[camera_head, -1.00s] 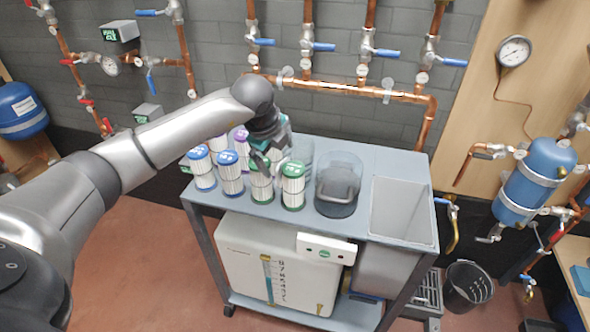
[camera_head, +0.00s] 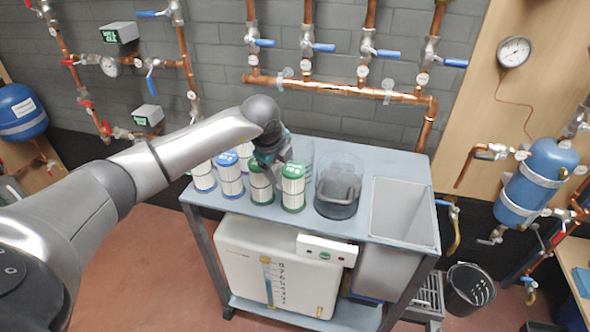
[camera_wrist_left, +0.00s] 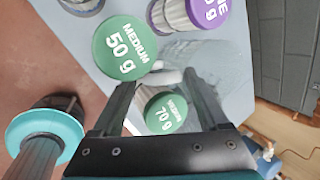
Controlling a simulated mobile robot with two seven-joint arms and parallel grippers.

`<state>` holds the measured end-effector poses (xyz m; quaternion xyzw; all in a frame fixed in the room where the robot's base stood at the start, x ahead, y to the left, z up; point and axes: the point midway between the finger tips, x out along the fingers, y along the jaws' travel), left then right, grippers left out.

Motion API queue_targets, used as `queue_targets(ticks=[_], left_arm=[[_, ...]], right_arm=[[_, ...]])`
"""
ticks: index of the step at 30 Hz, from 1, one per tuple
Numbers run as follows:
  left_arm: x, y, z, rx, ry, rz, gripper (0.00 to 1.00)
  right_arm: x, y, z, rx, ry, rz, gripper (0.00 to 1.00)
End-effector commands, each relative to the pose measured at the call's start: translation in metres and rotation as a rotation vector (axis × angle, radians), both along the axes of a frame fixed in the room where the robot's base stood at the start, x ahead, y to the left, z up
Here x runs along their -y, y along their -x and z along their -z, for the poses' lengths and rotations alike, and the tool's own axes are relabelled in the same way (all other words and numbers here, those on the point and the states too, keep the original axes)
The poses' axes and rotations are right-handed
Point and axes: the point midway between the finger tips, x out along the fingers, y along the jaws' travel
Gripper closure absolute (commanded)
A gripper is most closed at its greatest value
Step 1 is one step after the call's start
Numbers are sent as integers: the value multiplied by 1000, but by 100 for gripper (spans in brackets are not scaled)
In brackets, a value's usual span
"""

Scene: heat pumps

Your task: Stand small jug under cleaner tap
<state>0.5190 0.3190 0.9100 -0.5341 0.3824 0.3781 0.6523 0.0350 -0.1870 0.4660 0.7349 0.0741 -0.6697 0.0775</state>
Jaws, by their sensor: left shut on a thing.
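The small clear jug (camera_head: 303,152) stands on the cart top, behind the green-capped filters and left of the larger jug. It is very see-through; in the left wrist view its faint body (camera_wrist_left: 205,62) lies beyond my fingers. My left gripper (camera_head: 276,168) is at its left side; in the left wrist view its fingers (camera_wrist_left: 165,80) straddle a pale piece that looks like the jug's handle. The fingers are shut on it. My right gripper is not in view.
Green-capped filters (camera_head: 293,190) and blue-capped ones (camera_head: 230,176) stand close in front and left of my gripper. A larger dark-based jug (camera_head: 339,188) is to the right. Beyond it is a sunken basin (camera_head: 400,210). Copper pipes (camera_head: 340,90) run along the wall behind.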

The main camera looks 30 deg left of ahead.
Motion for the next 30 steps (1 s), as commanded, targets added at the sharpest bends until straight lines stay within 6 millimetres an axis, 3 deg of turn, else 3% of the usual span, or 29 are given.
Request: queue_targets(ticks=[2, 16, 30], left_arm=[[0, 0, 0, 1, 0, 0, 48], [0, 0, -1, 2, 0, 0, 100], [0, -1, -8, 5, 1, 0, 100]], right_arm=[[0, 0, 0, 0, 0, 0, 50], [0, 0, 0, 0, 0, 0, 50], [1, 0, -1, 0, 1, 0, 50]])
